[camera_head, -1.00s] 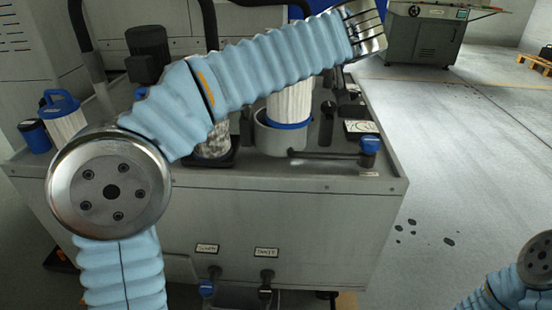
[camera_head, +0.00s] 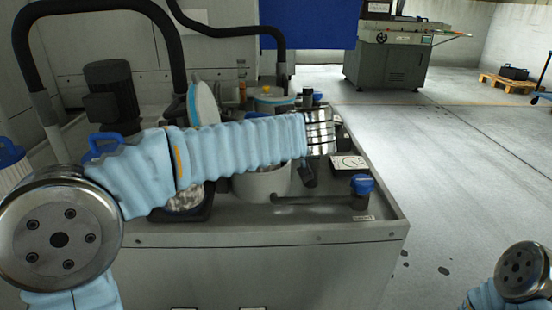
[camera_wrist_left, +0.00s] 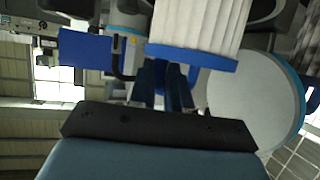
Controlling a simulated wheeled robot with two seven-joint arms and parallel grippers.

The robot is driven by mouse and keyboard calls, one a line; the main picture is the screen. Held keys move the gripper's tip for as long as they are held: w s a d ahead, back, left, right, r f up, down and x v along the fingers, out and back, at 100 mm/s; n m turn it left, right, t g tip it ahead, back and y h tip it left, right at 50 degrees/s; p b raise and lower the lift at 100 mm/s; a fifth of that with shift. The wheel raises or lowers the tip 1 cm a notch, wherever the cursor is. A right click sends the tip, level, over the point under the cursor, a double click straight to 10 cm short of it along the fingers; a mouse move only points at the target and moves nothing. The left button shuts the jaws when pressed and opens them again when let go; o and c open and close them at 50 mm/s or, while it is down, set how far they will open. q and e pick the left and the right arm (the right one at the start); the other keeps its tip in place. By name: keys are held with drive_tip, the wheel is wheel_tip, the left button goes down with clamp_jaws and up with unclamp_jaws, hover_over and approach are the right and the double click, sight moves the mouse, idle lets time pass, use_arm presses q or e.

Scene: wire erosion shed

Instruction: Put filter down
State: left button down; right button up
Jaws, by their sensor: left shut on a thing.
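My left gripper (camera_wrist_left: 168,85) is shut on the blue handle of a filter. This filter (camera_wrist_left: 200,22) has white pleats and a blue end cap (camera_wrist_left: 192,57); its far end is cut off. In the head view my left forearm hides the gripper and held filter. The open grey housing (camera_head: 262,184) shows just below the forearm; I cannot tell whether the filter is inside it. A pleated filter (camera_head: 187,201) sits in a black tray left of it. Another filter (camera_head: 12,172) stands at the far left. My right gripper is out of view.
A raised round lid (camera_head: 203,102) with a blue rim stands behind my forearm. It also seems to show beside the filter in the wrist view (camera_wrist_left: 255,110). A blue-capped valve (camera_head: 361,185) is near the tank's front right corner.

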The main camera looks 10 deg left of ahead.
use_arm(q)
wheel_tip(320, 180, down, 6)
drive_tip(key=shift+r, duration=0.1)
drive_tip(key=shift+b, duration=0.35)
drive_tip(key=shift+f+b, duration=0.35)
drive_tip(key=shift+b, duration=0.15)
drive_tip(key=shift+f+b, duration=0.35)
drive_tip(key=shift+b, duration=0.3)
drive_tip(key=c, duration=1.1)
unclamp_jaws()
drive_tip(key=shift+d+r, duration=0.1)
